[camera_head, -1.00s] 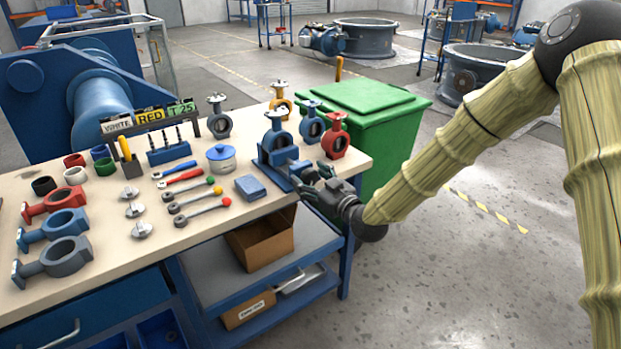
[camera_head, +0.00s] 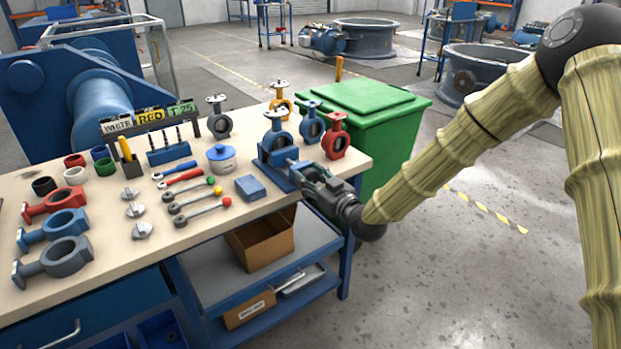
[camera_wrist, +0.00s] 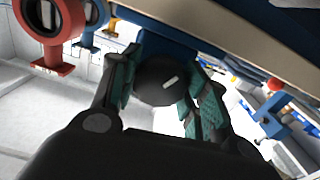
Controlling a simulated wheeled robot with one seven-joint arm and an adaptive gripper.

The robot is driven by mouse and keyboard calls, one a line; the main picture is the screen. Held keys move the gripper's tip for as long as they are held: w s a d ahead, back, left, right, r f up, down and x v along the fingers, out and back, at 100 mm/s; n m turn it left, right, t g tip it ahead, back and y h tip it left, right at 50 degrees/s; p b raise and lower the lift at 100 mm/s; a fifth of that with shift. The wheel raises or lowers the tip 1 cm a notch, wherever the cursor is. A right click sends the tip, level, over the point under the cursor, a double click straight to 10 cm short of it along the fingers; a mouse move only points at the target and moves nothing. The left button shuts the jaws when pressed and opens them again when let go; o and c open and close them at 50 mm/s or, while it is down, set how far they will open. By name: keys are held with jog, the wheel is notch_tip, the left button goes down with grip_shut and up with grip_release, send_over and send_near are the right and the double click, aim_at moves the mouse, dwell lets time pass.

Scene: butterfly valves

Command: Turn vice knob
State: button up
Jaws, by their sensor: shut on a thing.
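The blue vice (camera_head: 274,160) is fixed at the right front edge of the workbench, with a blue butterfly valve body (camera_head: 276,131) in it. My gripper (camera_head: 307,176) is at the front of the vice, reaching in from the right. In the wrist view, the round dark vice knob (camera_wrist: 162,84) with a light slot mark sits between the two teal-padded fingers of my gripper (camera_wrist: 162,92). The fingers are shut on it, one on each side. In the head view the knob is hidden by my gripper.
The workbench (camera_head: 250,215) holds a red valve (camera_head: 336,136) right of the vice and a small blue block (camera_head: 250,187) to its left. A green bin (camera_head: 370,120) stands close behind my gripper. Floor to the right is open.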

jog(key=o, duration=1)
jog(key=v, duration=1.2)
jog(key=shift+f, duration=0.1)
